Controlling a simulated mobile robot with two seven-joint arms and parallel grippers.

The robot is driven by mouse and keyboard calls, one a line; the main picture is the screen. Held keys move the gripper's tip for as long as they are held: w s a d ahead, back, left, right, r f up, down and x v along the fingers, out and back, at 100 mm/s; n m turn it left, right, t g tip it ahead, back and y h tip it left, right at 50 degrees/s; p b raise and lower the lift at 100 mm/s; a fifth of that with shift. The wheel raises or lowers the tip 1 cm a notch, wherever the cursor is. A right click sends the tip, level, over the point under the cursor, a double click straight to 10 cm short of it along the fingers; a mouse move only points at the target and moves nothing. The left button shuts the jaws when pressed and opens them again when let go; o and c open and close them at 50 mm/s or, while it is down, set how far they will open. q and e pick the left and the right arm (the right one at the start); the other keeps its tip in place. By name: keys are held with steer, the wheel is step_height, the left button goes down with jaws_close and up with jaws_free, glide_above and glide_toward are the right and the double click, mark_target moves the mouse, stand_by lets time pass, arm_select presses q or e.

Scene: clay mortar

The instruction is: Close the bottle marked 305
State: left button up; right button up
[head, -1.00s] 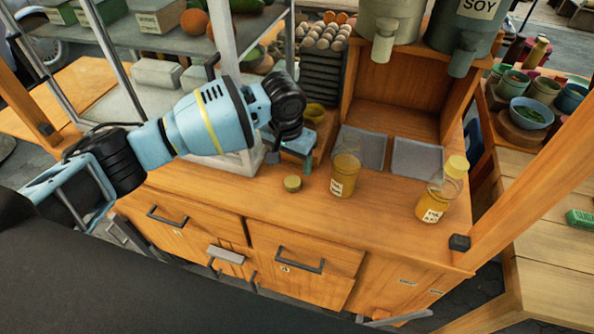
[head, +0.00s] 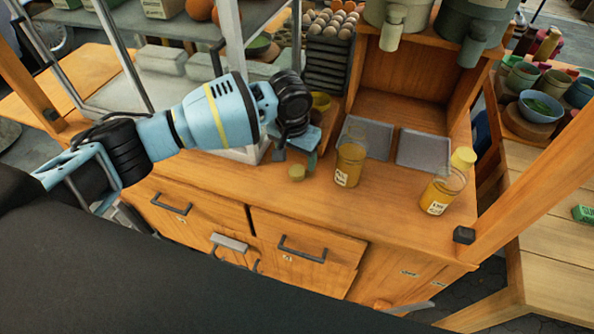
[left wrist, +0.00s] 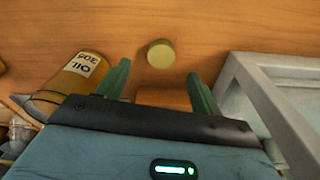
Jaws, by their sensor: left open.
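The bottle marked 305 (head: 350,166) stands open on the wooden counter, holding yellow-brown oil. Its label "OIL 305" is readable in the left wrist view (left wrist: 84,69), at the left. A small round olive-yellow cap (head: 297,173) lies loose on the counter, left of the bottle. My left gripper (head: 296,157) is open and empty, above and just behind the cap. In the left wrist view the cap (left wrist: 161,54) shows just beyond the gap between the two green fingers (left wrist: 158,76). My right gripper is not in view.
A second bottle (head: 439,194) with a yellow cap stands at the counter's right; its label is too small to read. Two grey trays (head: 424,151) lie behind the bottles. A metal-framed case (left wrist: 245,95) is close to the gripper's right in the wrist view. The counter's front strip is clear.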

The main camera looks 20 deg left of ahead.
mark_target(297, 170)
arm_select(q)
steer(key=f, duration=0.5)
steer(key=shift+w+f, duration=0.1)
steer(key=shift+w, duration=0.1)
steer(key=c, duration=1)
